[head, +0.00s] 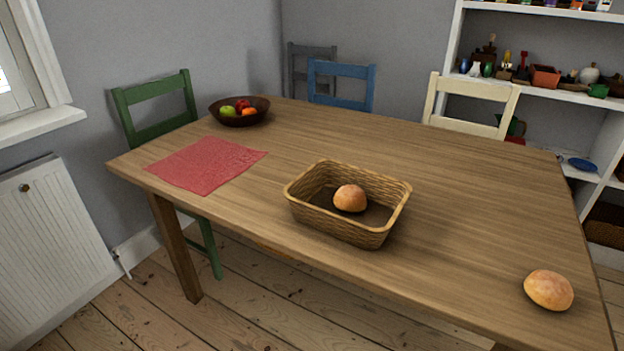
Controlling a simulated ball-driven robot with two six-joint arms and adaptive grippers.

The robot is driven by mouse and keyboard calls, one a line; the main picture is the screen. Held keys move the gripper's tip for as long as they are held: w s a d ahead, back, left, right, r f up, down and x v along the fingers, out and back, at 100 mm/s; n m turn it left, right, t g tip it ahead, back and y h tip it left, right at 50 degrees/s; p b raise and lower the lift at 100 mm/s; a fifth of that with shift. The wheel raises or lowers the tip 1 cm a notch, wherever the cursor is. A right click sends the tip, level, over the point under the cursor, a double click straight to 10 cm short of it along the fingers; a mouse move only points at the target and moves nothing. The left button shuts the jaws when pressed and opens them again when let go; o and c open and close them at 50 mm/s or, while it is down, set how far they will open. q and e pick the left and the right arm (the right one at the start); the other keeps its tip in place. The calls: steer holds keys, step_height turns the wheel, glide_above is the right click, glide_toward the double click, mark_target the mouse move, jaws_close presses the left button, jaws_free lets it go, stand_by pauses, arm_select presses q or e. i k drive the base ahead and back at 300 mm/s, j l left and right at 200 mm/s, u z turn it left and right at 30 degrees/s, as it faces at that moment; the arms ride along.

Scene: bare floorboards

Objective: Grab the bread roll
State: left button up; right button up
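Two bread rolls show in the head view. One golden-brown bread roll (350,198) lies inside a woven wicker basket (338,226) near the table's front edge. Another bread roll (548,290) lies directly on the wooden table at the front right corner, apart from the basket.
The wooden table (455,210) is mostly clear between the basket and the right roll. A red cloth (207,164) and a dark fruit bowl (240,117) are at its left. Green (160,95), blue (341,71) and cream (473,90) chairs stand around it. Shelves (550,95) stand behind.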

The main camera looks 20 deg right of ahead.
mark_target(549, 290)
steer(key=z, duration=2.05)
